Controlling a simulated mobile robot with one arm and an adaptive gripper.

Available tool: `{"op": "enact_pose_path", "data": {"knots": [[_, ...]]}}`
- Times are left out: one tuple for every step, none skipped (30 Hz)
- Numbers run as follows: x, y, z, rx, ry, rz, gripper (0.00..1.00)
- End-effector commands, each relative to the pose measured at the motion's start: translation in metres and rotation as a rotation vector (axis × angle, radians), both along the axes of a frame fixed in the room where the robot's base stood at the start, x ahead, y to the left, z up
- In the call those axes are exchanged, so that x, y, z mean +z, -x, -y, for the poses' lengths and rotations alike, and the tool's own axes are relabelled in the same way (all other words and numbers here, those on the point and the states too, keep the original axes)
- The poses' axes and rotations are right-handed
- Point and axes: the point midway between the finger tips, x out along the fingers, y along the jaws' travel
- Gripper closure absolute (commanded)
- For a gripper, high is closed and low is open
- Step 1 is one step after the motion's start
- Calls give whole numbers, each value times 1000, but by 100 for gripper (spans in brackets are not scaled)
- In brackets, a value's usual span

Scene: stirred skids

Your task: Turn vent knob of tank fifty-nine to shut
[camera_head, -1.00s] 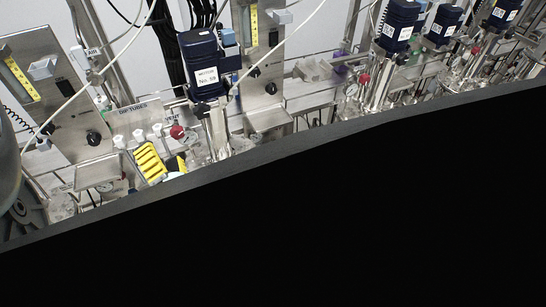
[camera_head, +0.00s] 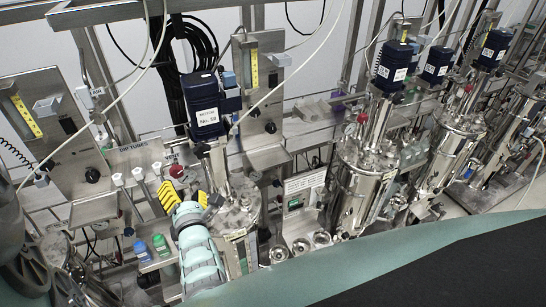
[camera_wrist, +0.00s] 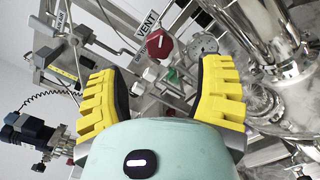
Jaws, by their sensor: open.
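The vent knob is red and faceted; it stands by the VENT label in the head view (camera_head: 176,170) and near top centre in the wrist view (camera_wrist: 159,44). The tank below the dark blue motor (camera_head: 205,105) has a steel lid; the motor's number label is too small to read surely. My gripper (camera_head: 187,192) has yellow ribbed fingers, just below the knob in the head view. In the wrist view my gripper (camera_wrist: 163,72) is open and empty, with the knob beyond the fingertips and between them. The knob is not touched. Its pointer position cannot be told.
White-topped dip tube valves (camera_head: 138,174) stand left of the knob. A steel column (camera_wrist: 275,35) and lid fittings rise at right in the wrist view. Blue and green caps (camera_head: 150,247) sit below left. Another steel tank (camera_head: 362,185) stands to the right.

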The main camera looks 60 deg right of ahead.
Motion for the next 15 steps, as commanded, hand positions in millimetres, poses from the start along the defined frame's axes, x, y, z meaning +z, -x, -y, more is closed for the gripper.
{"op": "enact_pose_path", "data": {"knots": [[2, -8, 2, 6, 2, 4, 33], [1, -11, 4, 6, 2, 2, 33], [0, -14, 6, 5, 1, 0, 33], [0, -17, 8, 6, 1, -1, 33], [0, -20, 10, 5, 1, 0, 33], [1, -25, 12, 6, 1, 3, 33], [1, -28, 14, 4, 0, 3, 33], [0, -30, 16, 5, 0, 1, 33], [-1, -34, 18, 5, 1, 0, 33], [-1, -37, 20, 6, 1, 0, 33], [-1, -40, 22, 6, 1, 0, 33], [-1, -44, 24, 5, 2, -1, 33], [-1, -47, 26, 4, 0, 0, 33], [0, -49, 27, 4, -1, 1, 33], [-2, -53, 29, 6, 1, 1, 33]]}}
